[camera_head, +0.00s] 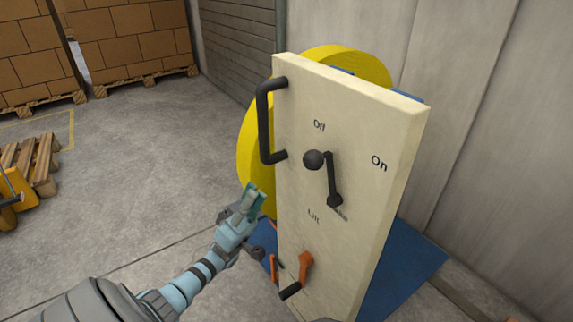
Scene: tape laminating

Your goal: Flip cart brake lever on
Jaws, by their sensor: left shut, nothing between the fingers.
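The cart has an upright cream panel (300,190) with the words "Off" at the top, "On" to the right and a third label lower down, which seems to read "Lift". A black lever (331,178) with a round knob (314,159) is on the panel; its knob end is up, below "Off" and left of "On". A lower orange lever (306,262) has a black grip (290,291). My left gripper (254,197) is shut and empty, left of the panel's edge and apart from both levers. My right gripper is not in view.
A black bar handle (264,125) sticks out at the panel's upper left. A yellow roll (250,140) stands behind the panel on a blue base (415,257). A grey wall (480,120) is close on the right. Open floor (150,150) lies to the left, with stacked boxes (125,40) beyond.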

